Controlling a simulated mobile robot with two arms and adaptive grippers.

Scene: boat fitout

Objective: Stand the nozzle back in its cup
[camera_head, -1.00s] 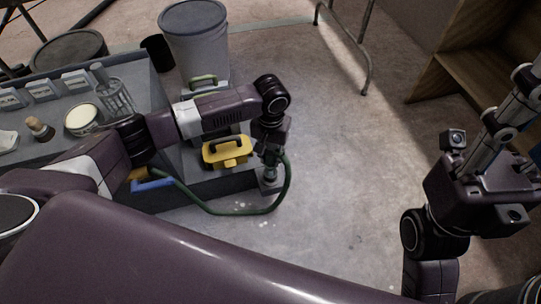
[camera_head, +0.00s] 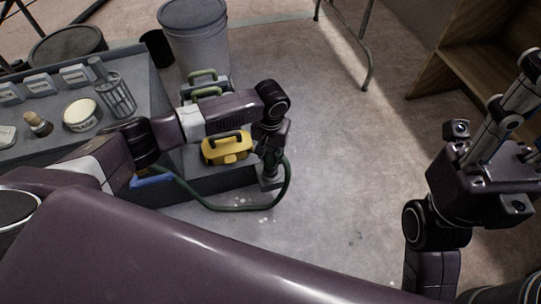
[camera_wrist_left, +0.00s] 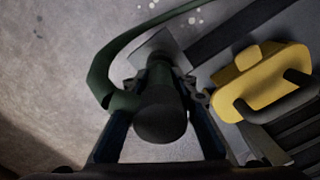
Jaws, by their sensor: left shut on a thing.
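My left gripper (camera_head: 270,158) is shut on the nozzle, pointing down beside the yellow box. The nozzle (camera_wrist_left: 160,118) shows in the left wrist view as a dark, round-ended cylinder between the fingers, with a green hose (camera_wrist_left: 101,75) joined to it. In the head view the gripper mostly hides the nozzle. A grey square piece (camera_wrist_left: 158,45), possibly the cup's base, shows beyond the nozzle in the wrist view. I cannot tell whether the nozzle is inside the cup. My right gripper (camera_head: 513,110) is at the right edge, partly cut off, away from the nozzle; its opening is unclear.
A yellow box with a dark handle (camera_head: 227,149) stands close left of my left gripper. A grey bench (camera_head: 60,130) at left holds a wire basket (camera_head: 116,97), a round tin (camera_head: 81,114) and small items. A grey bucket (camera_head: 196,40) stands behind. Floor to the right is clear.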

